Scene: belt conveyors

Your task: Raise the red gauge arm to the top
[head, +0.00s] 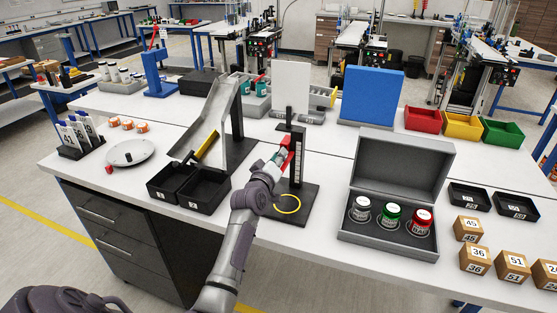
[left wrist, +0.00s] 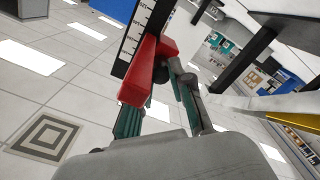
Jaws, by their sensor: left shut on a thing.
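The gauge is a black upright column (head: 297,165) with a white scale, on a dark flat base (head: 299,212) on the table. Its red gauge arm (head: 287,146) sticks out from the column, below its top end. My left gripper (head: 279,160) is shut on the red arm. In the left wrist view the red arm (left wrist: 137,88) lies at the fingers of my left gripper (left wrist: 160,75), with the scale strip (left wrist: 137,35) right behind it. The fingers partly hide the arm in the head view. My right gripper does not show.
Left of the gauge stand a grey chute (head: 209,110) and black bins (head: 205,192). Right of it is an open grey case (head: 395,240) with several jars. A white panel (head: 291,85) stands behind. A yellow ring (head: 287,204) lies on the gauge base.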

